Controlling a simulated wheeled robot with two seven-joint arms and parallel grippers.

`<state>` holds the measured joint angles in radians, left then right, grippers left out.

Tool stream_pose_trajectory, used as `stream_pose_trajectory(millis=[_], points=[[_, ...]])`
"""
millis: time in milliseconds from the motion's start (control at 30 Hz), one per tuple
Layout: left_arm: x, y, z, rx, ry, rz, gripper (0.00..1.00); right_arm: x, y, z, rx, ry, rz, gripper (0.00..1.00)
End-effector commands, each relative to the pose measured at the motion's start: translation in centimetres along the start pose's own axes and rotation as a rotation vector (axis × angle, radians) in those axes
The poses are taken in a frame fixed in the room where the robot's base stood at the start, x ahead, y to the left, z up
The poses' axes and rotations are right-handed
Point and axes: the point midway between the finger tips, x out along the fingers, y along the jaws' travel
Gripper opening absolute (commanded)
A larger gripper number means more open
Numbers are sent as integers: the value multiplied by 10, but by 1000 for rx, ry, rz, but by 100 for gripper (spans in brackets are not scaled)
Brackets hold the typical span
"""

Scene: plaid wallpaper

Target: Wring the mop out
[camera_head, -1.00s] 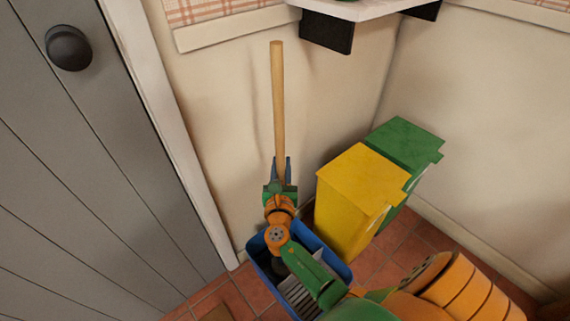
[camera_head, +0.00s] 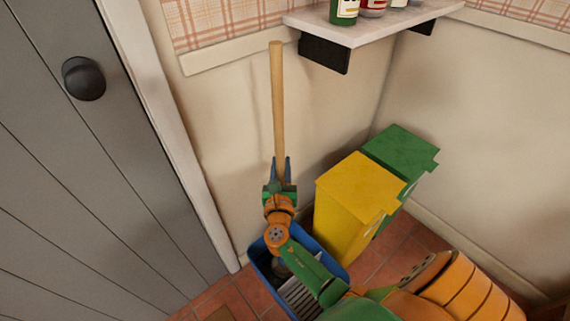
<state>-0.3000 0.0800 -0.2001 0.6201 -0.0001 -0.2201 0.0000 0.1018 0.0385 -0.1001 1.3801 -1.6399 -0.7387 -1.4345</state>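The mop (camera_head: 277,95) stands nearly upright, its wooden handle rising in front of the wall. My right gripper (camera_head: 281,168), on the arm from the lower right, has its fingers on both sides of the handle and looks shut on it. Below is a blue bucket (camera_head: 338,268) on the floor with a grey slatted wringer (camera_head: 300,297) in its near part. A dark shape beneath my arm inside the bucket may be the mop head, but my arm hides most of it. My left gripper is not in view.
A yellow bin (camera_head: 350,195) and a green bin (camera_head: 402,148) stand right of the bucket. A grey door (camera_head: 85,190) is on the left. A wall shelf (camera_head: 370,28) with bottles is above. Tiled floor shows around the bucket.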

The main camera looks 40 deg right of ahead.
Motion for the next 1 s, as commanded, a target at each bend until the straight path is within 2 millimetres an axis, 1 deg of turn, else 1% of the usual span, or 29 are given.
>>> stream_pose_trajectory(millis=[33,1000], points=[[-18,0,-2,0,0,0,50,0,0,19,1,-4,0,0],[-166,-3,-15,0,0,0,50,0,0,170,0,-4,0,0]])
